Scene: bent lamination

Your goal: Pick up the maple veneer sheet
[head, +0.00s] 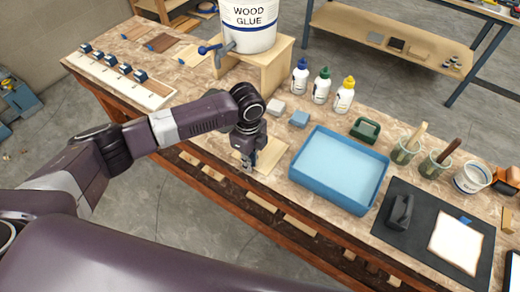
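My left gripper (249,166) points down at the table's front edge, over a pale wooden sheet (270,156). The gripper hides part of this sheet, and I cannot tell whether the fingers touch it or how far they are apart. More thin sheets lie at the back left: a pale one (134,31), a darker brown one (162,42) and a light tan one (193,55). I cannot tell for sure which sheet is maple. My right gripper is not in view.
A blue tray (299,176) stands right of the gripper. Behind are small blocks (299,119), glue bottles (321,86) and a wood glue bucket (248,25) on a wooden stand (270,72). A dark mat (397,234) with a cream sheet (457,243) lies at right.

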